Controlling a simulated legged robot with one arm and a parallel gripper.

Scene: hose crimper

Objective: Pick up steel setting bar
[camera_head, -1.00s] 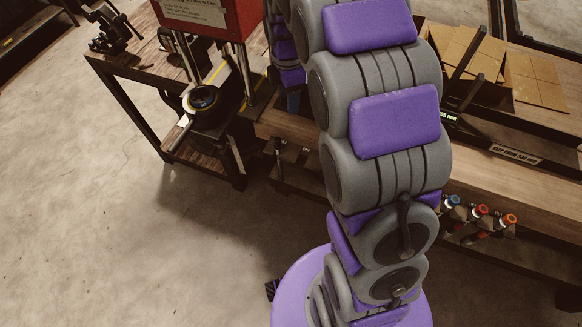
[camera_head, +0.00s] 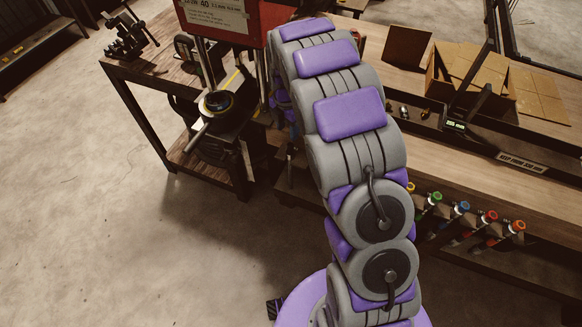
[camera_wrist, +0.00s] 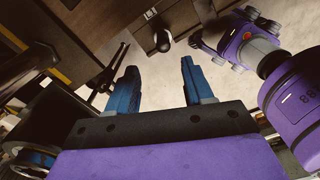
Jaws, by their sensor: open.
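A pale metal bar (camera_head: 198,136) sticks out toward the lower left from the dark round ring (camera_head: 217,102) of the red crimping press (camera_head: 232,18) in the head view. It may be the steel setting bar, but I cannot tell for sure. My gripper (camera_wrist: 158,82) shows in the wrist view with its two blue fingers wide apart and nothing between them. In the head view my own arm hides the gripper. No bar is clearly visible between or touching the fingers.
The press stands by a dark-framed bench (camera_head: 160,72) with a vise (camera_head: 128,38) on it. Bare concrete floor lies at the left.

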